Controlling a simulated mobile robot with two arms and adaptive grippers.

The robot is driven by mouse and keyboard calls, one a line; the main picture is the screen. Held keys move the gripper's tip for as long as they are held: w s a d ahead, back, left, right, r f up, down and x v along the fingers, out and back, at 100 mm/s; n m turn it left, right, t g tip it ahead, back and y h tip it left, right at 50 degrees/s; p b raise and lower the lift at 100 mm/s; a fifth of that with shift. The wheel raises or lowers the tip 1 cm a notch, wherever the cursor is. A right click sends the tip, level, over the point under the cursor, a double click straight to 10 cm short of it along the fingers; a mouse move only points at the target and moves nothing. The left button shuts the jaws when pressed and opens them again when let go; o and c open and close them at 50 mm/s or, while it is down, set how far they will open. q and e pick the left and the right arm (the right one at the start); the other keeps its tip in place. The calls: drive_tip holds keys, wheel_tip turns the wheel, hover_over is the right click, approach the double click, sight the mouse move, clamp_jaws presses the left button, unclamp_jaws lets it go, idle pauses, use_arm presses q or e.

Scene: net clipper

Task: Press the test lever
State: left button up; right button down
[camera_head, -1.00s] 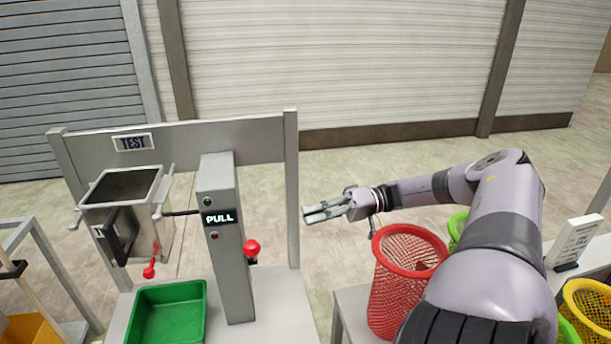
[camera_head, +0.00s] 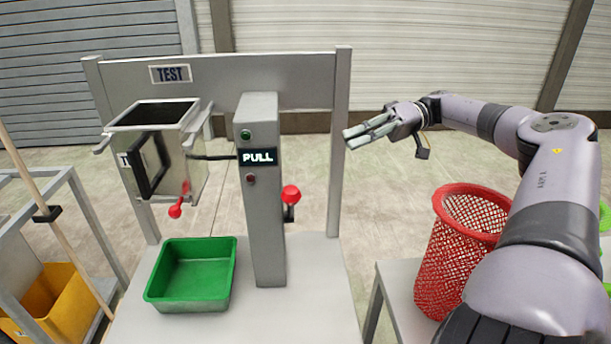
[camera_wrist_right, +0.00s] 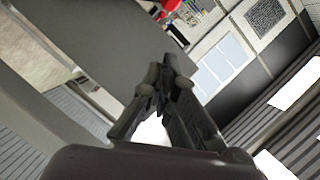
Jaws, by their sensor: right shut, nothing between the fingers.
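The test stand has a grey post (camera_head: 262,215) with a "PULL" label. A lever with a red ball knob (camera_head: 291,194) sticks out on the post's right side. My right gripper (camera_head: 351,136) is shut and empty, above and to the right of the knob, apart from it. In the right wrist view its dark fingers (camera_wrist_right: 162,85) are together, with a small red shape beyond the tips that I cannot identify for sure. A metal box (camera_head: 165,160) with a second red-tipped handle (camera_head: 176,208) hangs left of the post. My left gripper is out of view.
A "TEST" sign (camera_head: 171,74) is on the crossbar. A green bin (camera_head: 160,288) sits under the box. A red mesh basket (camera_head: 448,262) stands on a table at right, below my right arm. A yellow bin (camera_head: 68,303) is at far left. A frame upright (camera_head: 340,150) stands close by the gripper.

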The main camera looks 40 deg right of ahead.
drive_tip(key=shift+a, duration=0.1)
drive_tip(key=s+f+p+x, duration=0.1)
drive_tip(key=p+x, duration=0.4)
drive_tip(key=x, duration=0.7)
drive_tip(key=shift+s+a+f+p, duration=0.4)
drive_tip(key=shift+s+a, duration=0.1)
drive_tip(key=shift+a, duration=0.15)
